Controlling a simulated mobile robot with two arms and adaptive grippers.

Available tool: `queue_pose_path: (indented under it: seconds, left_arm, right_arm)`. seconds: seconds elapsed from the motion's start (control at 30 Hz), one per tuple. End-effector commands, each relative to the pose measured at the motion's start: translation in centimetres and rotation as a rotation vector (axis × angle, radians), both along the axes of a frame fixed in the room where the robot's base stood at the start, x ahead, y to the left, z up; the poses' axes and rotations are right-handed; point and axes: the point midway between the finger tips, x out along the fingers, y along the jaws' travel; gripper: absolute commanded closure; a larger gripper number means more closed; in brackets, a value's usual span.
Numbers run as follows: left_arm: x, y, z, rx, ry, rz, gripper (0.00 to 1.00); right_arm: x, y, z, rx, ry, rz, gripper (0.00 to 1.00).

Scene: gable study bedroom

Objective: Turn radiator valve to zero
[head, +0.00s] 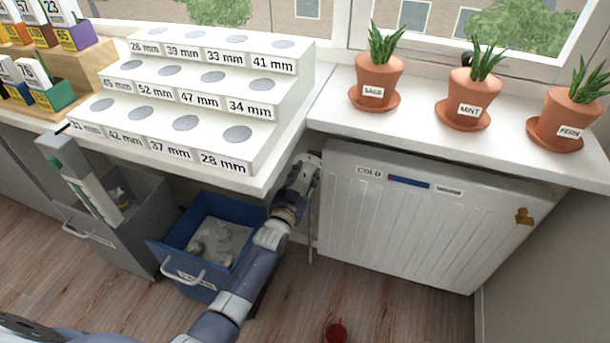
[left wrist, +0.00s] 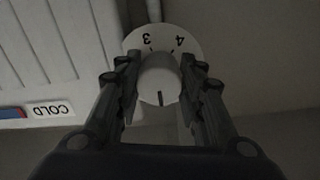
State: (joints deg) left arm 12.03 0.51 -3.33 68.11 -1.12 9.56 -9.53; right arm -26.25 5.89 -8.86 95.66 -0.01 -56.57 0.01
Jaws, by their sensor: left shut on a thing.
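The white radiator (head: 420,215) stands under the window sill, with a COLD label and a red and blue strip on its top left; the label also shows in the left wrist view (left wrist: 48,109). The radiator valve (left wrist: 160,80) is a pale round knob with a dark mark, in front of a white dial (left wrist: 187,42) showing 3 and 4. My left gripper (left wrist: 160,88) is shut on the valve knob, one finger on each side. In the head view my left gripper (head: 308,163) is at the radiator's left end and hides the valve. My right gripper is not in view.
Potted plants labelled SAGE (head: 376,80), MINT (head: 470,100) and FERN (head: 568,115) stand on the sill above. A white stepped stand (head: 215,90) is at the left. A blue bin (head: 180,245) and a grey bin (head: 150,215) stand below. A red object (head: 336,331) is on the floor.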

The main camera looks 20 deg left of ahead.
Motion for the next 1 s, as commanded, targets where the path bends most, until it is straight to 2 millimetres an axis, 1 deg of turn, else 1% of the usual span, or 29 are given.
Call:
queue_pose_path:
  seconds: [0.53, 0.57, 0.6, 0.63, 1.0]
  left_arm:
    - [-0.03, 0.03, -0.14, -0.028, 0.004, 0.001, 0.89]
    - [-0.03, 0.03, -0.13, -0.028, 0.004, 0.001, 0.60]
    - [-0.03, 0.03, -0.13, -0.028, 0.004, 0.001, 0.51]
    - [-0.03, 0.03, -0.13, -0.027, 0.004, 0.001, 0.44]
    - [-0.13, 0.00, -0.07, -0.026, 0.002, 0.000, 0.44]
  right_arm:
    - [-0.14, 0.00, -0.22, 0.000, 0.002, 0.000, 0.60]
    - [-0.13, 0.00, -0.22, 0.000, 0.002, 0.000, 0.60]
    - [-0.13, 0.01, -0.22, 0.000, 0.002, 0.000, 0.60]
    - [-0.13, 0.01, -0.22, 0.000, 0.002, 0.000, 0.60]
    - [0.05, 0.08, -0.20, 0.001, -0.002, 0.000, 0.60]
